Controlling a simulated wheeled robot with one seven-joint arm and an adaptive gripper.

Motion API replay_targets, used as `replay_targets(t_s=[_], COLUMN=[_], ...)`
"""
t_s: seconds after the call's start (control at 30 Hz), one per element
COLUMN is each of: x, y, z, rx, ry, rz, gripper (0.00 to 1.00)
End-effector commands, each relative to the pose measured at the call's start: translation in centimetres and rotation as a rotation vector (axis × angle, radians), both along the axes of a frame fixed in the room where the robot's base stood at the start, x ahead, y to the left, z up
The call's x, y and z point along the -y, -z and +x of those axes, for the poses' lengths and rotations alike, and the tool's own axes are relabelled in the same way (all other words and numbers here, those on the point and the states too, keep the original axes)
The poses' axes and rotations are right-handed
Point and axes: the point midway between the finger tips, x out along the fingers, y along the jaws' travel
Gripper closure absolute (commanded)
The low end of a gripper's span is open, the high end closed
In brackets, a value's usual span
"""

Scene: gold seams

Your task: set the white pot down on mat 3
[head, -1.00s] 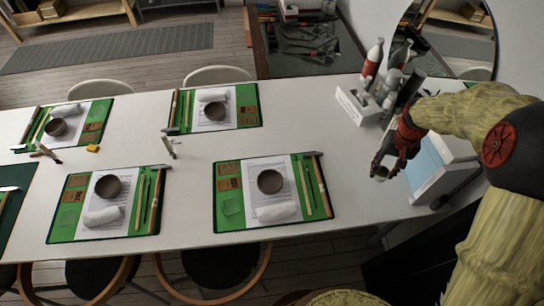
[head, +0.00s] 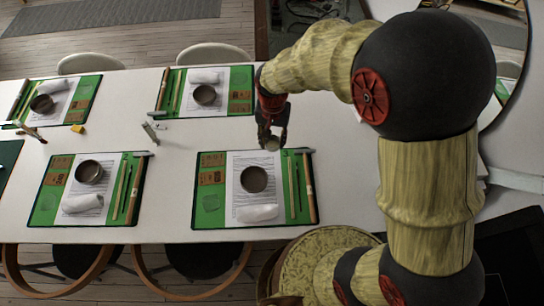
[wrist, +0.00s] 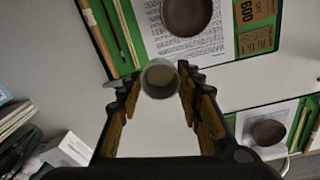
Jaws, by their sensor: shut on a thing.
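My gripper (head: 272,135) is shut on a small pale grey pot (head: 272,144), held in the air near the back right corner of the front right green mat (head: 218,219). In the wrist view the round pot (wrist: 160,79) sits upright between the fingertips of my gripper (wrist: 160,84). Its inside looks empty. Other green mats are the front left mat (head: 46,205), the back middle mat (head: 240,78) and the back left mat (head: 84,92).
Each of these mats bears a paper sheet, a dark bowl such as the front right bowl (head: 254,179), a white roll, tools and brown cards. A small upright object (head: 150,132) and a yellow block (head: 78,129) stand between mats. White table shows between the mats.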

Motion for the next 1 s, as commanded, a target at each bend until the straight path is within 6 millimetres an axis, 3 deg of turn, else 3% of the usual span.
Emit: replay_targets(t_s=[0.03, 0.2, 0.47, 0.63, 1.0], x=[-1.5, -4.6, -6.5, -5.6, -1.6], y=[0.2, 0.8, 1.2, 2.3, 6.5], z=[-1.5, -5.4, -8.4, -6.9, -0.1], rx=[-0.001, 0.000, 0.000, -0.001, -0.004], ry=[0.015, 0.098, 0.168, 0.182, 0.180], rz=[-0.001, -0.001, -0.002, -0.003, -0.004], gripper=[0.76, 0.76, 0.76, 0.76, 0.76])
